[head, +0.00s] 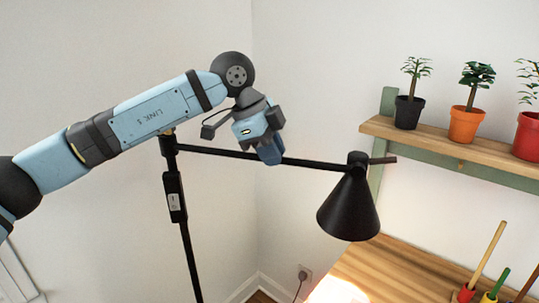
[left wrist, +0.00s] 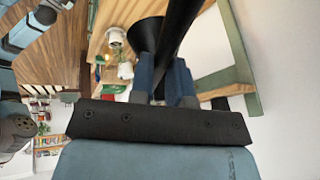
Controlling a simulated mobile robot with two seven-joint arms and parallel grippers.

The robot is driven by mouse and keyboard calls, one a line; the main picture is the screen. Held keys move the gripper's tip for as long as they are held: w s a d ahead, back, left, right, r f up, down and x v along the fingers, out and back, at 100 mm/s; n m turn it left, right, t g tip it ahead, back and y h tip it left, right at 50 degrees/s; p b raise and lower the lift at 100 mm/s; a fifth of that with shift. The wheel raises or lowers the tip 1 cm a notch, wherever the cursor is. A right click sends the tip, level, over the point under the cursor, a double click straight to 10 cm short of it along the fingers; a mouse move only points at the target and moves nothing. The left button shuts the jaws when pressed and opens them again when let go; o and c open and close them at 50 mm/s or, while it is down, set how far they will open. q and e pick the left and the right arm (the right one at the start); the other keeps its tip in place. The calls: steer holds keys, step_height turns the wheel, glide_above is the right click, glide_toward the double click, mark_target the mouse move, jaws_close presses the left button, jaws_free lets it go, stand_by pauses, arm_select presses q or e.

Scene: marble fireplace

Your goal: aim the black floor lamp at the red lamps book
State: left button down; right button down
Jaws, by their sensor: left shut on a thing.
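The black floor lamp (head: 187,245) stands with its thin post upright and its boom running right to a black conical shade (head: 348,208). The shade points down, and a bright patch lies on the wooden top below it. My left gripper (head: 270,157) is shut on the boom, between post and shade. In the left wrist view its blue fingers (left wrist: 165,78) sit on both sides of the dark boom, with part of the shade (left wrist: 146,34) behind. A small red item (left wrist: 113,89) shows there, but I cannot tell whether it is the red lamps book. My right gripper is not seen.
A shelf (head: 450,145) at right holds plants in black (head: 408,113), orange (head: 466,125) and red (head: 530,137) pots. Below, a wooden top (head: 400,272) carries sticks with coloured bases. White walls meet behind the lamp. A wall socket (head: 304,273) is low down.

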arm_select(q)
steer(key=shift+r, duration=0.1)
steer(key=c, duration=1.1)
jaws_free()
steer(key=v, duration=1.3)
steer(key=shift+a+r+b, duration=0.15)
steer(key=shift+r+b, duration=0.2)
steer(key=shift+r, duration=0.05)
